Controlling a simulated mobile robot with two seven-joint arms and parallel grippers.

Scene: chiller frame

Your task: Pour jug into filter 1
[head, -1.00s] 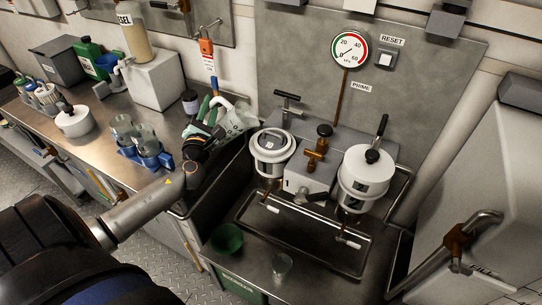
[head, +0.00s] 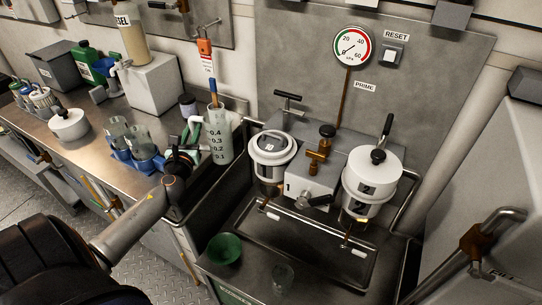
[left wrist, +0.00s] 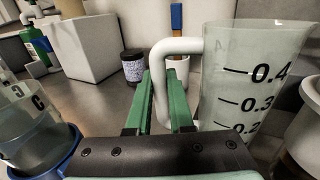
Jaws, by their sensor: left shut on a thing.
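The jug (head: 218,143), a clear beaker-like vessel with black graduation marks and a pale handle, is upright at the left of the sink's back edge. It fills the right of the left wrist view (left wrist: 252,85). My left gripper (head: 192,135), with green fingers (left wrist: 152,103), is shut on the jug's handle. How much the jug holds is unclear. Filter 1 (head: 272,165) is the left canister, to the right of the jug and apart from it. Its top has a grey rim and no knobbed lid like the one on filter 2. My right gripper is not in view.
Filter 2 (head: 367,185) has a white lid with a black knob. A brass valve (head: 320,145) stands between the filters. A knobbed white lid (head: 69,124) and a blue holder with beakers (head: 145,165) are on the left bench. A green bowl (head: 224,249) is in front.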

